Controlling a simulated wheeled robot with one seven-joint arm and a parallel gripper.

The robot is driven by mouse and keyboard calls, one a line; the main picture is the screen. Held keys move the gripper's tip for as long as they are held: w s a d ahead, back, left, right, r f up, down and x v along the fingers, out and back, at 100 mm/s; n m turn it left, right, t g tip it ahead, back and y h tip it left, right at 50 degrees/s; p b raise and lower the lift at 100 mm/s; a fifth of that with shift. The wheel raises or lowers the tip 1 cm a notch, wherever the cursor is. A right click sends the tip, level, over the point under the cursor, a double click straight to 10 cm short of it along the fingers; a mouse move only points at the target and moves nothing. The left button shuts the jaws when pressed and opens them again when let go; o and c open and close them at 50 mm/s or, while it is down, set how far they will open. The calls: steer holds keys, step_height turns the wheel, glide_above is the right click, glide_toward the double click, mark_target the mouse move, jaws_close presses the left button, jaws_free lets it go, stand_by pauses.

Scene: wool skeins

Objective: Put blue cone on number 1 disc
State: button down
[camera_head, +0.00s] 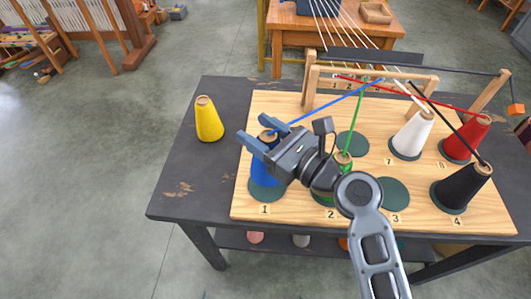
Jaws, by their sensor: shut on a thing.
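The blue cone (261,173) stands upright at the number 1 disc (268,192), a dark green round at the board's front left with the label 1 before it. My gripper (262,136) is shut on the upper part of the blue cone, its fingers either side of the top. The cone's base is over the disc; I cannot tell whether it touches. A blue thread runs from the cone's top up to the wooden rail. My gripper body hides part of the cone's right side.
A green cone (342,162) stands at disc 2, partly behind my gripper. White (412,135), red (465,138) and black (461,188) cones stand on discs at right. Disc 3 (393,192) and a rear disc (352,144) are bare. A yellow cone (208,120) stands left of the board. Threads cross above.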

steer(key=shift+f+b, duration=0.4)
steer(key=shift+f, duration=2)
steer(key=shift+c, duration=2)
jaws_free()
steer(key=b+v, duration=0.1)
steer(key=v, duration=1.1)
